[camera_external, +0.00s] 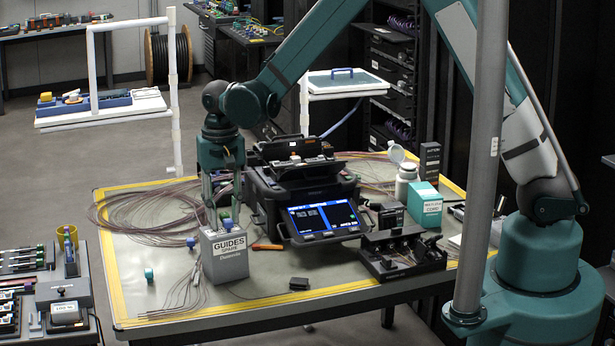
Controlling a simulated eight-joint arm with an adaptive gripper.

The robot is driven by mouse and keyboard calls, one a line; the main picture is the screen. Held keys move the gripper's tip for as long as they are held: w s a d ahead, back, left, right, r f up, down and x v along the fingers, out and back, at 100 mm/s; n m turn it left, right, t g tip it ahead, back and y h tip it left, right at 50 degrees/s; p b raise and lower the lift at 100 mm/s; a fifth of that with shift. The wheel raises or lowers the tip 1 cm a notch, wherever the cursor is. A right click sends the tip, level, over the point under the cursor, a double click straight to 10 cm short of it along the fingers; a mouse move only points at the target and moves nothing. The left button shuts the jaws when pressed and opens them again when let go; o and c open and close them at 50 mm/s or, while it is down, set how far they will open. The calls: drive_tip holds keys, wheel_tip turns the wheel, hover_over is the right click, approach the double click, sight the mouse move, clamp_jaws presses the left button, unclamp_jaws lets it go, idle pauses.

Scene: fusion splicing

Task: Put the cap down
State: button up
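My gripper (223,213) points straight down at the back edge of the grey box labelled GUIDES (223,258). Its fingers look spread, but their tips are too small and partly hidden to show whether they grip anything. A small blue piece (228,224) shows between or just behind the fingertips, at the box's top; I cannot tell whether it is held or whether it is the cap. A teal cap-like piece (149,274) stands alone on the mat to the left of the box. Another small blue piece (191,242) lies just left of the box.
The splicer (297,185) with its lit screen stands right of my gripper. A white bottle (406,182), a teal carton (425,207) and a black fixture (402,253) are farther right. Coiled fibres (135,216) cover the left back. The front left mat has free room.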

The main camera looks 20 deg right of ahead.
drive_tip(key=shift+r, duration=0.15)
wheel_tip(320, 180, up, 12)
drive_tip(key=shift+p, duration=0.3)
idle(0.4)
idle(0.5)
drive_tip(key=shift+d, duration=0.1)
